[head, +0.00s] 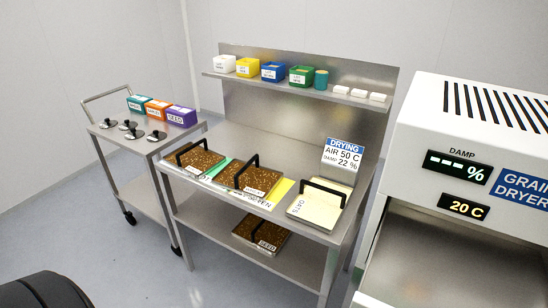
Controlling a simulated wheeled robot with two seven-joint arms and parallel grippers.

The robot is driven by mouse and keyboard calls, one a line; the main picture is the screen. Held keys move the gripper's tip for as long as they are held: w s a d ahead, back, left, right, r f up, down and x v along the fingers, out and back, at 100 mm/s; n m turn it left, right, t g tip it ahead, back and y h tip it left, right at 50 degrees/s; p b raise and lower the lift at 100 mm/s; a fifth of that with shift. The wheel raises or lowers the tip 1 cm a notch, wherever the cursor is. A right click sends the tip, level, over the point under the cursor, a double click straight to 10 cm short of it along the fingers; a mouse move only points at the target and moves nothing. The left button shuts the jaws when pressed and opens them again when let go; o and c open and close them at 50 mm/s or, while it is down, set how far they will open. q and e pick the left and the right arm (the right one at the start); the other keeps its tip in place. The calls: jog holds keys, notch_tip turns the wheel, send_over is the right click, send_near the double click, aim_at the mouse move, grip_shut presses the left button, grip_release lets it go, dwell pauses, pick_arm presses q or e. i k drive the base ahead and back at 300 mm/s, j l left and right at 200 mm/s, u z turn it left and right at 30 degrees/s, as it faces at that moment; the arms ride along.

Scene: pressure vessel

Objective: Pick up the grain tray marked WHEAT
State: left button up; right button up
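Several trays with black arched handles are in the head view. Two hold brown grain on the steel bench: a left tray (188,156) and a middle tray (240,186). Each has a small white front label too small to read surely, so I cannot tell which is marked WHEAT. A pale tray (318,205) at the bench's right seems marked OATS. Another brown grain tray (253,234) lies on the lower shelf, its label seeming to read SEED. All stand apart from any gripper. Neither of my grippers is in view.
Green and yellow sheets (280,191) lie by the middle tray. A drying sign (342,154) stands at the bench's back right. A grain dryer (470,190) fills the right side. A cart (150,142) with boxes and scoops stands left. The upper shelf (300,88) holds coloured bins.

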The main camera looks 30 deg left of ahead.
aim_at(256, 182)
jog(key=u, duration=1.1)
jog(key=i+j+z, duration=0.1)
jog(key=j+z, duration=0.15)
jog(key=z, duration=0.15)
jog(key=j+z, duration=0.2)
jog(key=z, duration=0.15)
